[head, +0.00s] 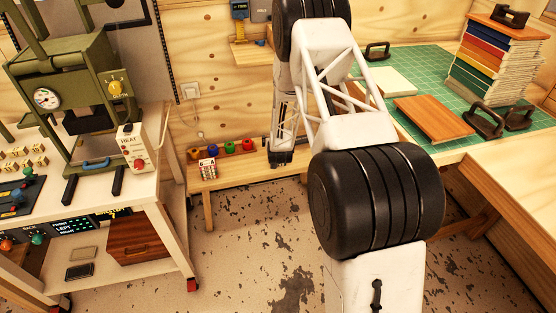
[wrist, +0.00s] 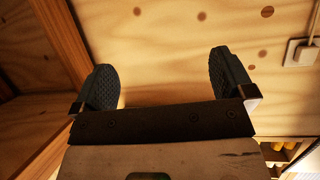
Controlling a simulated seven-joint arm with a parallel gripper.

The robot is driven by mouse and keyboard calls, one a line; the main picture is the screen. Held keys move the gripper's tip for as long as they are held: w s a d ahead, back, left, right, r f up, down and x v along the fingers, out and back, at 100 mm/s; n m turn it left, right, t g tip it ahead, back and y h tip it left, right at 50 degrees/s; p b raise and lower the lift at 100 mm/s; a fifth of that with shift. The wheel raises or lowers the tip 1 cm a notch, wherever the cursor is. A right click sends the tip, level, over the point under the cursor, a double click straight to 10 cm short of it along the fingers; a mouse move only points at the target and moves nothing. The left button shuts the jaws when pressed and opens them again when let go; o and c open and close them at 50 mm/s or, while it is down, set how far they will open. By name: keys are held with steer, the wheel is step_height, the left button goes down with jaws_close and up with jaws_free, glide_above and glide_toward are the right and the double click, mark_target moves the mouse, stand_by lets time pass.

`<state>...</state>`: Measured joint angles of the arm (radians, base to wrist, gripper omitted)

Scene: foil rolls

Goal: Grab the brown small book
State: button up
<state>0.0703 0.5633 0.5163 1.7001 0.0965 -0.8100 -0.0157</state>
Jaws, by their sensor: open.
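A flat brown item like a small book (head: 432,118) lies on the green mat (head: 400,68) on the right-hand bench. Its thickness shows, but no title can be read. My gripper (head: 281,158) hangs down by the back wall, left of the mat and well apart from the brown item. In the wrist view my gripper (wrist: 164,78) shows two dark textured fingers spread wide with nothing between them. The wrist view faces plain wood panelling, and the brown item does not show there.
A tall stack of coloured books (head: 490,68) stands on the mat's right side. Black handled pieces (head: 484,122) lie beside the brown item, and a pale slab (head: 384,81) lies behind it. A low bench (head: 235,170) holds coloured rolls. A green press (head: 65,90) stands left.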

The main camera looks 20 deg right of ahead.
step_height(320, 180, down, 18)
steer(key=d+t+h, duration=0.1)
steer(key=d+t, duration=0.1)
steer(key=shift+s+r, duration=0.2)
steer(key=shift+s, duration=0.15)
steer(key=shift+w, duration=0.1)
steer(key=shift+x, duration=1.2)
steer(key=shift+w, duration=0.1)
steer(key=shift+x, duration=2.5)
steer(key=shift+r, duration=0.1)
steer(key=c, duration=0.7)
